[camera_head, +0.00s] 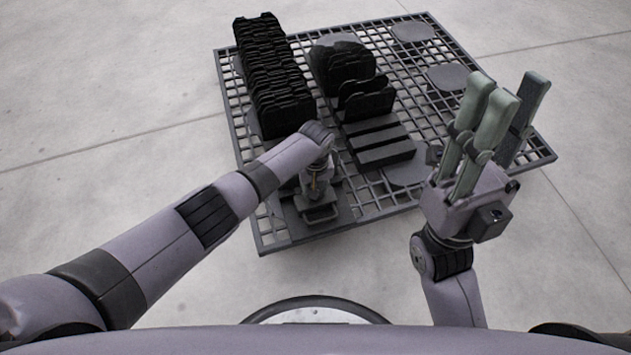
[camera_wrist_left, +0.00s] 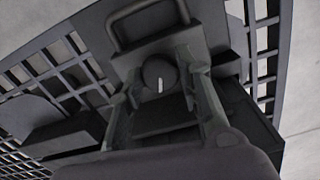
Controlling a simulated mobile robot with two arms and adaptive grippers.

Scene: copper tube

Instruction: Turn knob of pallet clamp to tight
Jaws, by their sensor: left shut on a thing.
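The pallet clamp (camera_head: 318,214) sits at the near edge of the pallet (camera_head: 262,222), mostly under my left wrist in the head view. In the left wrist view its dark body shows with a loop handle (camera_wrist_left: 128,42) at the top. Its round dark knob (camera_wrist_left: 157,70) carries a short white mark that is nearly upright in that view. My left gripper (camera_wrist_left: 163,84) has its fingers on either side of the knob and is shut on it. My right gripper (camera_head: 510,98) is open and empty, fingers pointing up, near the pallet's right side.
A long row of black parts (camera_head: 268,75) stands at the pallet's back left. More black parts (camera_head: 365,95) and dark blocks (camera_head: 380,145) lie in the middle. Round grey discs (camera_head: 450,77) lie flat at the right. The floor around the pallet is clear.

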